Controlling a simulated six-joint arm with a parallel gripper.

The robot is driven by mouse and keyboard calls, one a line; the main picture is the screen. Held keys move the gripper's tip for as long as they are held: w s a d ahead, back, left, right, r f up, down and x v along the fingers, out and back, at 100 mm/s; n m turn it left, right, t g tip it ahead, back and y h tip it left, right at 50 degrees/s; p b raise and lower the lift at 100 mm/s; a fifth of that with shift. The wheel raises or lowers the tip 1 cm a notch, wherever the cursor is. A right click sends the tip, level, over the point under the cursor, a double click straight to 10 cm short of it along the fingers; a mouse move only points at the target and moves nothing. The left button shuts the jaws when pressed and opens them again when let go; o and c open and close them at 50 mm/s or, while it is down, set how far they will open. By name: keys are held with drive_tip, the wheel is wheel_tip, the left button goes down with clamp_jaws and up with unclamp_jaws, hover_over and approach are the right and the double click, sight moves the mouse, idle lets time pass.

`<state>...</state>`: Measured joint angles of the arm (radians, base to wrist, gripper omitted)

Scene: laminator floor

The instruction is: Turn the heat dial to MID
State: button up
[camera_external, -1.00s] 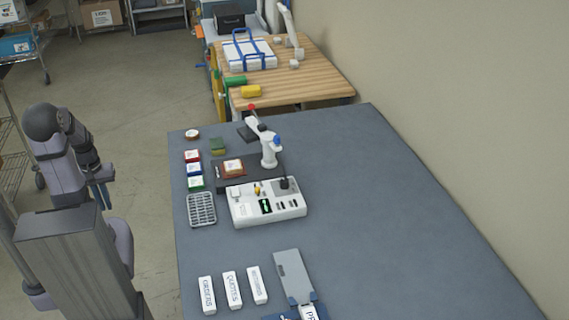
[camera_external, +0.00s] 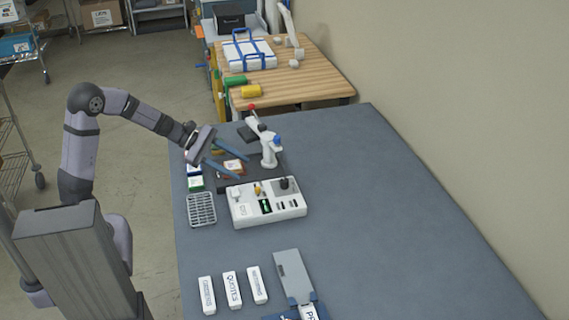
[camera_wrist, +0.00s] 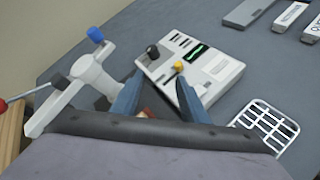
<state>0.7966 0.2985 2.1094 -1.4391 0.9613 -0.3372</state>
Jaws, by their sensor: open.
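A white control box (camera_external: 240,216) stands on the blue-grey table, with a green-lit display (camera_external: 265,206), a small yellow knob (camera_external: 257,189) and a black knob (camera_external: 284,183). In the wrist view the box (camera_wrist: 221,72) lies ahead of my fingers, with the yellow knob (camera_wrist: 178,67) between and just beyond the tips and the black knob (camera_wrist: 153,52) to its left. I cannot read dial markings or tell the dial's setting. My gripper (camera_external: 244,168) is open and empty, above the dark mat behind the box; its fingers (camera_wrist: 160,84) also show in the wrist view.
A white lever press (camera_external: 268,148) with a blue cap stands close to my fingers. A wire rack (camera_external: 201,210) lies left of the box. Several labelled white blocks (camera_external: 232,289) and a grey plate (camera_external: 293,275) lie in front. The table's right side is clear.

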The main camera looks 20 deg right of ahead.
sight(284, 180)
drive_tip(key=s+d+n, duration=0.1)
drive_tip(key=d, duration=0.1)
drive_tip(key=s+d+f+n+h+b, duration=0.1)
drive_tip(key=d+n, duration=0.1)
drive_tip(key=d, duration=0.1)
drive_tip(key=s+d+n, duration=0.1)
drive_tip(key=d+n, duration=0.1)
drive_tip(key=shift+d+f+h, duration=0.15)
drive_tip(key=shift+f+h, duration=0.15)
drive_tip(key=shift+f, duration=0.05)
drive_tip(key=shift+s+d+f+n+b, duration=0.1)
drive_tip(key=shift+d+f+n+b, duration=0.15)
drive_tip(key=shift+d+n, duration=0.5)
drive_tip(key=shift+p+x, duration=0.55)
drive_tip(key=shift+x, duration=2.9)
drive_tip(key=shift+a, duration=0.1)
clamp_jaws()
drive_tip(key=shift+g, duration=0.3)
